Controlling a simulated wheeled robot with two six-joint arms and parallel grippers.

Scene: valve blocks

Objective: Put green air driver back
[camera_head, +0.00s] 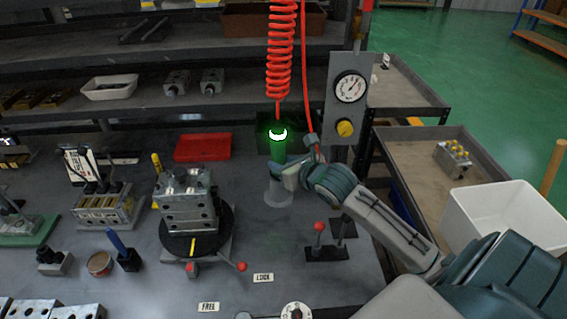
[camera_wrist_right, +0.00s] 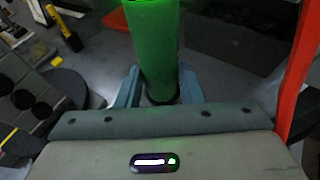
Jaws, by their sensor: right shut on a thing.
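The green air driver (camera_head: 278,148) stands upright with a glowing white ring at its top, below the coiled red hose (camera_head: 280,55). My right gripper (camera_head: 279,164) is shut on its lower part. In the right wrist view the green driver (camera_wrist_right: 157,45) rises between the two blue-grey fingers of my right gripper (camera_wrist_right: 158,88). A short grey cylindrical holder (camera_head: 279,194) stands on the bench directly below the gripper. Whether the driver's lower end touches it is hidden. My left gripper is not in view.
A valve block (camera_head: 187,206) sits on a black round turntable (camera_head: 223,228) to the left. A red box (camera_head: 203,147) lies behind it. A gauge panel (camera_head: 346,97) stands right of the hose. A red-knobbed lever (camera_head: 319,227) stands front right. Bare bench surrounds the holder.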

